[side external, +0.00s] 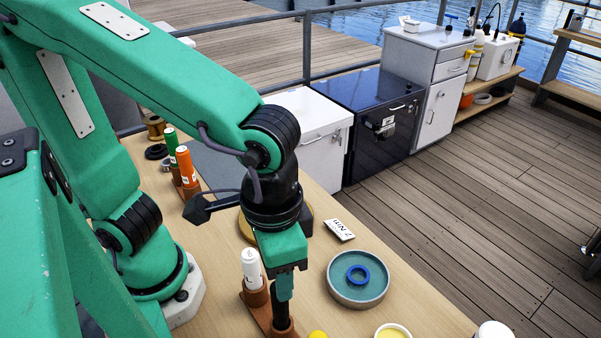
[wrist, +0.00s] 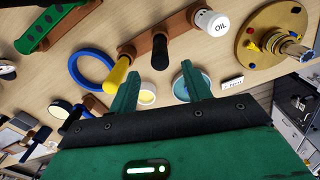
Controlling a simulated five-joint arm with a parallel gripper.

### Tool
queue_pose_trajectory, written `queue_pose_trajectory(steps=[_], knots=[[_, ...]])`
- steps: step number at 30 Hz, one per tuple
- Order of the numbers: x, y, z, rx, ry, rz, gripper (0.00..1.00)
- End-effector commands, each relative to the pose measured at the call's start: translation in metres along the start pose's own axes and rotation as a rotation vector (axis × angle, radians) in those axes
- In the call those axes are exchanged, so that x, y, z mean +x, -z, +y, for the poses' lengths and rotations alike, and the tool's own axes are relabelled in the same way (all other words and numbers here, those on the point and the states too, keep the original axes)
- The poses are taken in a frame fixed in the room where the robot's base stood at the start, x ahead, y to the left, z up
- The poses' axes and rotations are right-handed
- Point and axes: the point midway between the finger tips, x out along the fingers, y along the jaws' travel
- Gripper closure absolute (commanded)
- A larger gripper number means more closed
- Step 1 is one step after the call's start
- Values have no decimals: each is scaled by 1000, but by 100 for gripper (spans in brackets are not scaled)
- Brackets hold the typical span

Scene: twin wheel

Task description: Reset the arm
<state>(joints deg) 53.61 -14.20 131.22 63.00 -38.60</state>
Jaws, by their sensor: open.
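My gripper (side external: 284,292) points down over a brown rack (side external: 257,306) on the wooden table, close to a black upright piece (side external: 281,318) in it. In the wrist view my green fingers (wrist: 160,88) are spread apart with nothing between them. The black piece (wrist: 160,52) shows just beyond the fingertips, in the middle of the rack. A yellow piece (wrist: 116,74) stands at one end of the rack and a white bottle marked OIL (wrist: 210,24) at the other. I cannot tell whether a finger touches the black piece.
A round teal dish (side external: 358,290) holding a blue ring (side external: 358,275) is right of my gripper. A small label card (side external: 338,230) lies behind it. Orange (side external: 186,168) and green (side external: 171,145) bottles stand at the back left. A brass disc (wrist: 275,38) shows in the wrist view.

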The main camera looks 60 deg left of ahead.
Motion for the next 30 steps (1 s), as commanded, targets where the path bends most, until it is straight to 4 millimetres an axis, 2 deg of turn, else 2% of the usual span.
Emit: queue_pose_trajectory(steps=[12, 17, 23, 30], knots=[[0, 0, 0, -1, -1, 1, 51], [-2, 4, -6, -9, -9, 12, 51], [-8, 15, -30, -41, -35, 55, 51], [-20, 30, -76, -96, -65, 152, 51]])
